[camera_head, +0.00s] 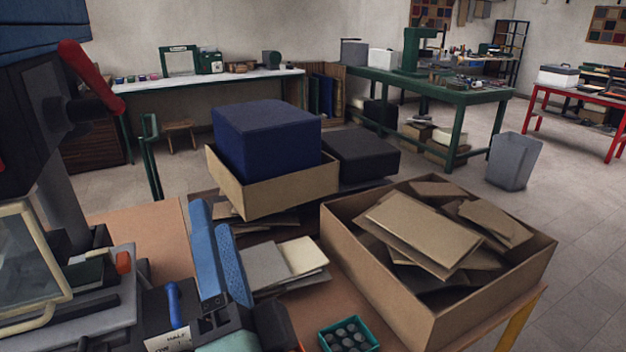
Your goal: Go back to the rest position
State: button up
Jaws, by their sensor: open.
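My gripper (211,222) shows at the lower left centre, with two long blue fingers pointing up and away. The fingers stand a little apart and nothing shows between them. They rise above the brown worktable (160,232), beside loose grey and cream boards. A dark blue, cloth-like block (265,140) sits in a shallow cardboard box (275,190) beyond the gripper, apart from it. The gripper's lower body is partly cut off by the bottom edge.
A large carton (385,290) of cardboard pieces stands at the right of the worktable. A small teal tray (348,337) is at the front. A black machine with a red handle (90,75) stands close at left. A grey bin (513,160) stands on open floor at right.

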jog(key=s+d+r+n+t+h, duration=0.2)
jog(key=d+r+n+h, duration=0.1)
jog(key=r, duration=0.5)
jog(key=s+d+r+n+t+h, duration=0.2)
jog(key=d+r+n+t+h, duration=0.1)
jog(key=r, duration=0.5)
jog(key=s+d+r+n+t+h, duration=0.2)
jog(key=d+r+n+h, duration=0.15)
jog(key=r, duration=0.45)
notch_tip(320, 180, up, 13)
jog(key=p, duration=1.4)
jog(key=shift+w+y, duration=0.25)
jog(key=shift+y, duration=0.2)
jog(key=shift+a+m, duration=0.1)
jog(key=shift+m, duration=0.15)
